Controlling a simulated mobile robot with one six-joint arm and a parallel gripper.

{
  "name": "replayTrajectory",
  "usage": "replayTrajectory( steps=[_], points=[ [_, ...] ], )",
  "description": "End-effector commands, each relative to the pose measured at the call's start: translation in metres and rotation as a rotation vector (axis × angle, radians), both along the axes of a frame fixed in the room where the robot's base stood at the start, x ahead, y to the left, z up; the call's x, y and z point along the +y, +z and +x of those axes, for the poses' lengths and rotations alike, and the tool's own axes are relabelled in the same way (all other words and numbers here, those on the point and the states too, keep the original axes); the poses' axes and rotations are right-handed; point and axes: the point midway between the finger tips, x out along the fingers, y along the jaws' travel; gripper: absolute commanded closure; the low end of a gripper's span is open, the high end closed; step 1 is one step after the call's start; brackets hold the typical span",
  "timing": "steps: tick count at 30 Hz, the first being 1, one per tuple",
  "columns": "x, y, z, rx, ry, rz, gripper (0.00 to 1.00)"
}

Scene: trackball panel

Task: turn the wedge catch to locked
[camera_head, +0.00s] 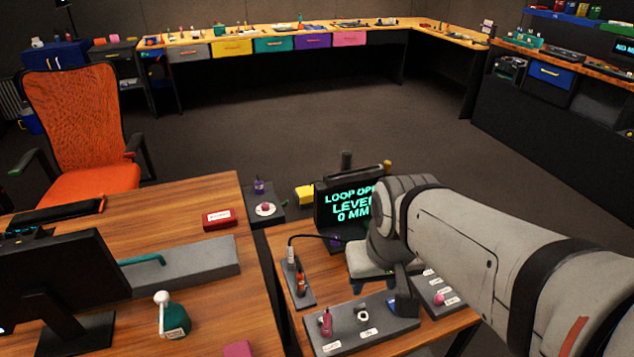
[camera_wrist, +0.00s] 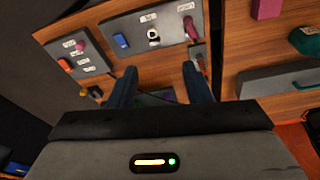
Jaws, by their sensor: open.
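A grey panel (camera_head: 345,344) at the front of the near table holds a pink knob (camera_head: 326,322), a white-and-black round fitting (camera_head: 362,314) and a blue block (camera_head: 391,306), with small white labels. In the wrist view the same panel (camera_wrist: 135,28) shows the blue block (camera_wrist: 121,40), the round fitting (camera_wrist: 153,35) and the pink knob (camera_wrist: 190,25). I cannot tell which piece is the wedge catch; the labels are too small to read. My gripper (camera_wrist: 160,70) is open and empty, apart from the panel, its two dark blue fingers spread. My arm covers part of the table in the head view.
A second grey panel (camera_head: 432,289) with a pink knob stands at the right. A narrow strip (camera_head: 296,281) with an orange fitting and a cable lies at the left. A screen (camera_head: 345,203) reading "LOOP OP… LEVEL 0 MM" stands behind. The wooden desk (camera_head: 210,300) is beside the table.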

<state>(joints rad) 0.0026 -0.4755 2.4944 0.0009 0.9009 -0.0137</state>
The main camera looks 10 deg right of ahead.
Motion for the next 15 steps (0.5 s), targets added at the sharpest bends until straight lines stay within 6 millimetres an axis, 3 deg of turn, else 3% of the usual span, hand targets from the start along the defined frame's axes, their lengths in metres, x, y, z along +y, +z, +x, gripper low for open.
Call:
replayTrajectory(
  steps=[5,15],
  points=[
    [0.006,-0.017,0.029,0.001,0.08,0.011,0.55],
    [0.001,-0.062,0.145,-0.041,0.416,0.052,0.55]
  ],
)
